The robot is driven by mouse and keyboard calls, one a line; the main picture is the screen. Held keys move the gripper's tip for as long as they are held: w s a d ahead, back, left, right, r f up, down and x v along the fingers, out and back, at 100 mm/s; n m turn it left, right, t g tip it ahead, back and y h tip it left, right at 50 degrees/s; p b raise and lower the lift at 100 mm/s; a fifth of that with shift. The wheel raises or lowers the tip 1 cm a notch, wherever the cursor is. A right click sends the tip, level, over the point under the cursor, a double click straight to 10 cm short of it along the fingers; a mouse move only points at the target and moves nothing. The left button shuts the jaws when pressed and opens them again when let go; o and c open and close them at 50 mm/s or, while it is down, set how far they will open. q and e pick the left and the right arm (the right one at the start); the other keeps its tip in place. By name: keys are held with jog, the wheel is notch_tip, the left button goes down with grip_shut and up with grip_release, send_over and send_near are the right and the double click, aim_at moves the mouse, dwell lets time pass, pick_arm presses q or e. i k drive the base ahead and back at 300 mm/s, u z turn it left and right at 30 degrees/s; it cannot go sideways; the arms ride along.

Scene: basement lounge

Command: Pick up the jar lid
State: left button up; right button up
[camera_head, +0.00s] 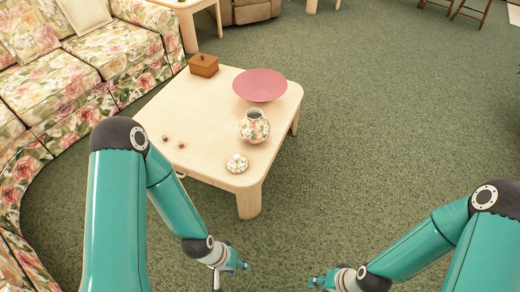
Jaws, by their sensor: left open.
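The jar lid (237,163) is small, whitish and flower-patterned with a knob on top. It lies near the front corner of the pale wooden coffee table (205,103). The matching round jar (254,128) stands just behind it, its mouth uncovered. My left gripper (232,275) is open at the bottom of the view, in front of the table and apart from the lid. My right gripper (318,282) is at the bottom edge, right of the left one and away from the table. Part of it is cut off, so its opening is hidden.
A pink plate or shallow bowl (260,85) and a brown wooden box (203,65) are at the table's back. Two small brown objects (166,138) (181,145) lie left of the lid. A floral sofa (75,75) lines the left. Green carpet (400,120) is open on the right.

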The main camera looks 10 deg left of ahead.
aim_at(236, 164)
jog(key=i, duration=1.3)
jog(key=u, duration=0.5)
